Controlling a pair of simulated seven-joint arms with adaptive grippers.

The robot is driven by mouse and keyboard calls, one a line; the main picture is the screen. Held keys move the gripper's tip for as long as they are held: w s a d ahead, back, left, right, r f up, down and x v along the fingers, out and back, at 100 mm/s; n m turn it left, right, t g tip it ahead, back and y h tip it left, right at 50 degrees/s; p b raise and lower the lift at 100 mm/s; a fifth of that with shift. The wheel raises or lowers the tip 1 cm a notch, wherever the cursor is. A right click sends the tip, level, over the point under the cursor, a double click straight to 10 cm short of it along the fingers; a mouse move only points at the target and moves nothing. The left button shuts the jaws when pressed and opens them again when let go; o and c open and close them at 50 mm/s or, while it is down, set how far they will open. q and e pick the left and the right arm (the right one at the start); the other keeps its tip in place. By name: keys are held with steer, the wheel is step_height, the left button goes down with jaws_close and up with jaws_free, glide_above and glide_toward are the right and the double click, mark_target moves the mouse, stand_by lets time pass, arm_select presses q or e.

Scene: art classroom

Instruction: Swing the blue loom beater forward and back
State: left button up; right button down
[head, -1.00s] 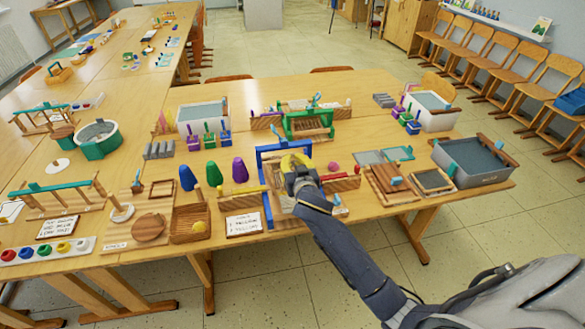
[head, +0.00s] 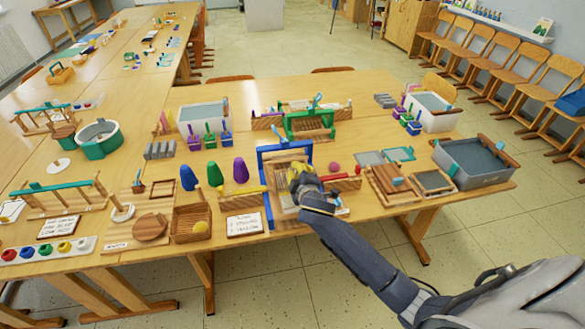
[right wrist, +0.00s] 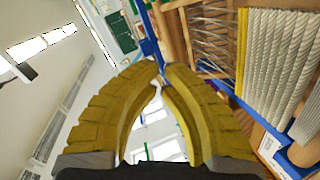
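The blue loom (head: 266,203) stands near the front edge of the table. Its blue beater bar (head: 285,151) shows upright across the loom's far part. My right gripper (head: 297,168), with yellow fingers, is over the loom on the near side of that bar. In the right wrist view its fingertips (right wrist: 159,76) are drawn close together. A blue bar with a small block (right wrist: 150,48) shows just past the tips; I cannot tell whether they touch it. The loom's pale threads or rolls (right wrist: 270,65) show at the right. My left gripper is not in view.
A green loom (head: 310,126) stands behind the blue one. Blue, green and purple cones (head: 213,174) and a white card (head: 244,224) are to the left. Wooden frames (head: 392,184) and a grey tub (head: 474,163) are to the right. The floor in front is clear.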

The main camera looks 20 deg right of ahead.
steer(key=shift+w+d+f+n, duration=0.4)
steer(key=shift+w+f+n, duration=1.05)
steer(key=shift+n, duration=2.35)
steer(key=shift+w+d+f+n, duration=0.45)
steer(key=shift+w+f+n, duration=1)
steer(key=shift+n, duration=2.35)
steer(key=shift+w+d+f+n, duration=0.4)
steer(key=shift+w+f+n, duration=1.05)
steer(key=shift+n, duration=2.35)
steer(key=shift+w+r, duration=0.45)
